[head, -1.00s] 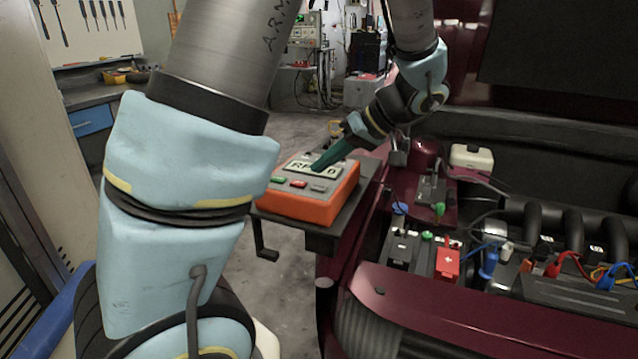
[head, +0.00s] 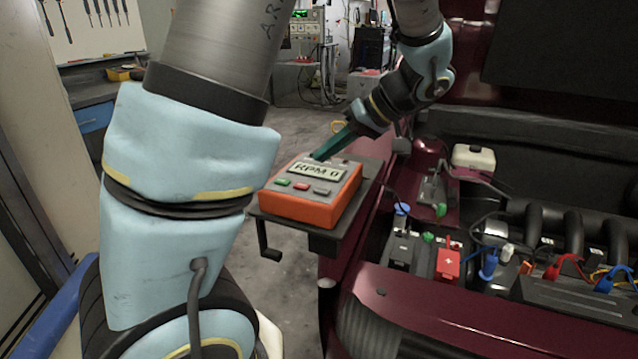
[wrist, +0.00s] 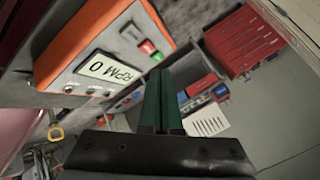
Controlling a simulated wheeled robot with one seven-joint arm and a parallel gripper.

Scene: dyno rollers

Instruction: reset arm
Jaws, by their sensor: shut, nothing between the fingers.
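My gripper (head: 318,155) shows in the head view with its dark green fingers shut and empty, its tip just behind the top edge of the orange control box. In the wrist view my gripper (wrist: 160,75) has both fingers pressed together with nothing between them. The orange control box (head: 300,209) has a grey face, a display reading "RPM 0" and green, red and grey buttons. It sits on a dark shelf (head: 345,222) beside the dark red car. The box also fills the upper left of the wrist view (wrist: 60,62). I cannot tell whether the fingertips touch it.
The open engine bay of the dark red car (head: 440,305) lies right, with a battery (head: 402,249), a red clamp cover (head: 448,264) and coloured leads. A workbench (head: 90,120) stands at the left back. A red tool cabinet (wrist: 240,40) shows in the wrist view. Floor between is clear.

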